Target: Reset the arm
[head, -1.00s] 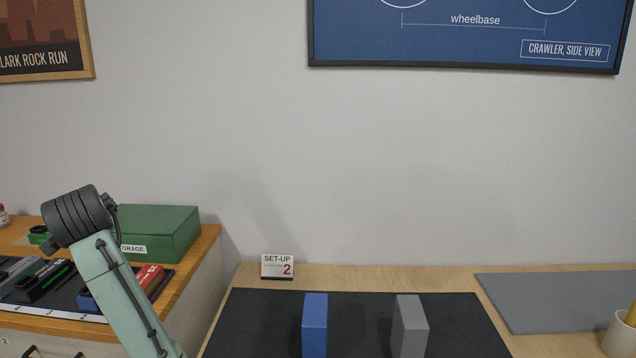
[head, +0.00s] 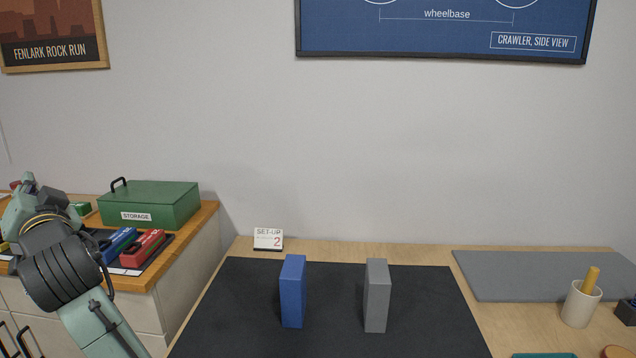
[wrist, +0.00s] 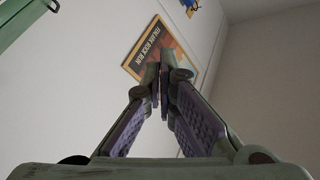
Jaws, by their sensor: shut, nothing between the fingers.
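My gripper (wrist: 163,90) shows in the wrist view with its two fingers together at the tips and nothing between them. The wrist view looks past the fingers at the wall and a framed poster (wrist: 155,48). In the head view my arm is at the lower left, bent in front of the wooden-topped cabinet; the gripper fingers cannot be made out there. A blue block (head: 292,292) and a grey block (head: 376,296) stand upright and apart on the black mat (head: 335,330), away from my arm.
A green storage box (head: 165,203) and blue and red items (head: 142,248) sit on the cabinet top (head: 208,212) near my arm. A set-up sign (head: 268,239) stands behind the mat. A grey mat (head: 540,275) and a cup (head: 580,304) are at the right.

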